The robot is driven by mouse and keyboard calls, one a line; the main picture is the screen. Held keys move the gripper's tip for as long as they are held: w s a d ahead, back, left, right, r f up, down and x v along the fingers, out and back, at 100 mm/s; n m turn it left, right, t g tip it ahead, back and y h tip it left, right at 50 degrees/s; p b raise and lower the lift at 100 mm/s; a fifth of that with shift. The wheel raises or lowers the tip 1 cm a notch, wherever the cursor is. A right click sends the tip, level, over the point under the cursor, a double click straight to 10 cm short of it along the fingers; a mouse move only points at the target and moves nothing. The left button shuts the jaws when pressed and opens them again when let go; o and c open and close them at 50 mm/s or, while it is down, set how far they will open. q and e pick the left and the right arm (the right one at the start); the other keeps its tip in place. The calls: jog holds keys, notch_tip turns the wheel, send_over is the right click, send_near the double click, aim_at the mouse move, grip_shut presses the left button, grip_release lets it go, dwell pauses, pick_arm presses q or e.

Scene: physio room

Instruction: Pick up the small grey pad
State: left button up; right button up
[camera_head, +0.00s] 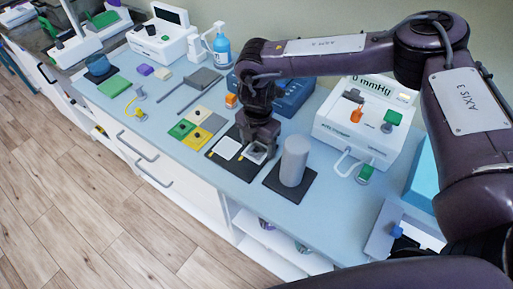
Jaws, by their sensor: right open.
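My right gripper (261,144) points down over the right part of a black tray (219,161), its arm coming in from the right. Its jaws are open. A small light grey pad (257,153) shows at the fingertips, partly hidden by them; whether the fingers touch it I cannot tell. A white square (228,148) lies beside it on the tray. A larger flat grey block (203,79) lies farther back on the counter. My left gripper is not in view.
A grey cylinder (294,161) stands on a dark mat just right of the gripper. A white pressure device (362,125) stands farther right. Behind the gripper is a blue case (291,98). Yellow, beige and green pads (182,129) lie to the left. The counter's front edge is close.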

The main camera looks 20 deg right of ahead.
aim_at(257, 146)
jog(key=c, duration=0.9)
jog(key=shift+r, duration=0.15)
notch_tip(257, 146, up, 7)
jog(key=shift+w+r+b, duration=0.1)
jog(key=shift+b, duration=0.65)
notch_tip(257, 146, up, 13)
jog(key=shift+f+p, duration=0.2)
jog(key=shift+p, duration=0.2)
